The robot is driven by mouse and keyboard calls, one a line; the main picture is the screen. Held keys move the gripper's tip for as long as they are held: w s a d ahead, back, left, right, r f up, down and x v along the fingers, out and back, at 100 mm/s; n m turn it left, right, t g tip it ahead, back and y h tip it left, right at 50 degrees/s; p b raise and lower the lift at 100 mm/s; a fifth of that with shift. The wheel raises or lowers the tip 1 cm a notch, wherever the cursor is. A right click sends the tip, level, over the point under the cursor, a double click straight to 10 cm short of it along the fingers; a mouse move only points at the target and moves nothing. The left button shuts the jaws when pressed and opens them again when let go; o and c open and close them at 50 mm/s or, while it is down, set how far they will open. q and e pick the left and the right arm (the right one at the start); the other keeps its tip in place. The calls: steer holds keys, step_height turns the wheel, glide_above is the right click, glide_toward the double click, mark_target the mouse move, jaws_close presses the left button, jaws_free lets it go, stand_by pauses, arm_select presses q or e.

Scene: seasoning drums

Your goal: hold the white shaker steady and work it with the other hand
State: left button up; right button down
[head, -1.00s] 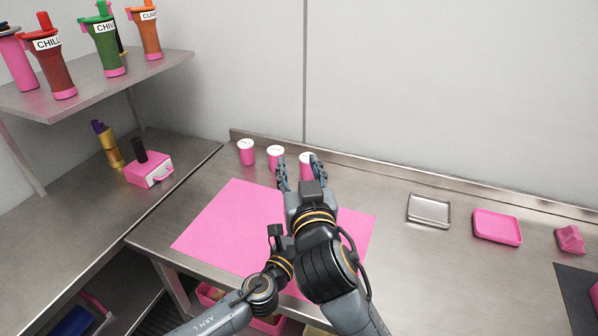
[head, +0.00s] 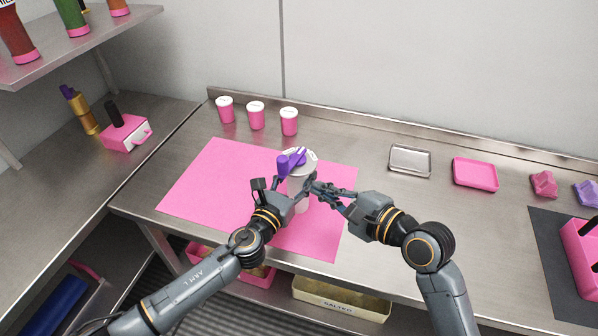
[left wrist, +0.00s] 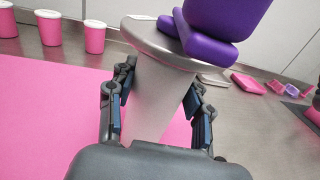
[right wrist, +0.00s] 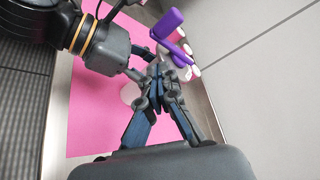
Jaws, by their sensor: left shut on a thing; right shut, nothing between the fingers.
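The white shaker (head: 302,165) stands upright over the pink mat (head: 215,180), with a pale tapered body, a wide rim and a purple part (head: 291,161) on top. My left gripper (head: 292,196) is shut around its body; the left wrist view shows the pale body (left wrist: 155,90) between the fingers and the purple part (left wrist: 205,35) above. My right gripper (head: 318,189) is shut and empty, its fingertips close to the shaker's right side below the rim. In the right wrist view the fingertips (right wrist: 160,75) hide most of the shaker; I cannot tell whether they touch it.
Several pink cups with white lids (head: 256,115) stand along the back. A metal tray (head: 410,160) and a pink tray (head: 475,174) lie to the right. A pink box (head: 127,133) stands on the left counter, under a shelf (head: 100,33) of drums.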

steer(key=s+d+r+m+y, duration=0.1)
steer(key=s+d+m+y, duration=0.3)
steer(key=m, duration=0.6)
glide_toward(285, 168)
steer(key=x, duration=0.7)
steer(key=shift+w+d, duration=0.15)
steer(key=shift+d, duration=0.05)
steer(key=shift+a, duration=0.5)
steer(key=shift+w+a+m+t+h, duration=0.3)
steer(key=shift+a+m+t+h, duration=0.15)
steer(key=shift+a, duration=0.4)
steer(key=shift+w+a+m+t+h, duration=0.25)
steer(key=shift+a+m+t+h, duration=0.2)
steer(key=shift+a, duration=0.4)
